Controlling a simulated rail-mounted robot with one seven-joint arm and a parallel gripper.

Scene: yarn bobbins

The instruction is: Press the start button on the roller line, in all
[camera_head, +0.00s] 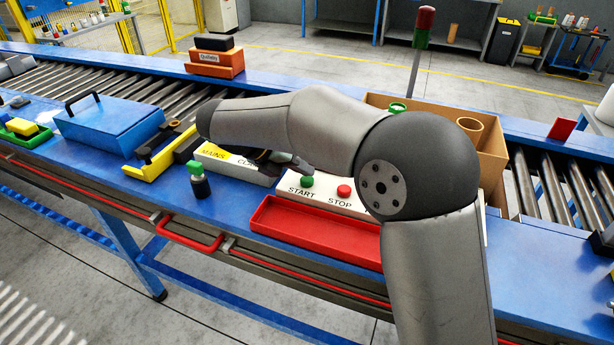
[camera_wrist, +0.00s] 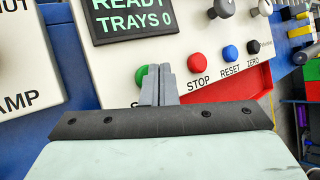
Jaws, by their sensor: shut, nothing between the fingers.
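The control panel (camera_head: 296,198) is white with black lettering. Its green START button (camera_head: 307,181) stands out from the face, and the red STOP button (camera_head: 344,191) is to its right. My gripper (camera_head: 299,164) is shut and empty, with its tips just above and beside the green button. In the wrist view, the closed fingers (camera_wrist: 159,70) cover part of the green START button (camera_wrist: 141,77) and most of its label. Whether they touch the button cannot be told. STOP (camera_wrist: 196,61) is clear to the right. The panel's display (camera_wrist: 133,16) reads READY, TRAYS 0.
Blue RESET (camera_wrist: 230,53) and black ZERO (camera_wrist: 253,46) knobs sit further right. A red tray (camera_head: 318,231) lies in front of the panel. A green-capped bottle (camera_head: 199,183) stands to the left. A cardboard box (camera_head: 488,150) is behind my arm. The roller line (camera_head: 130,92) runs behind.

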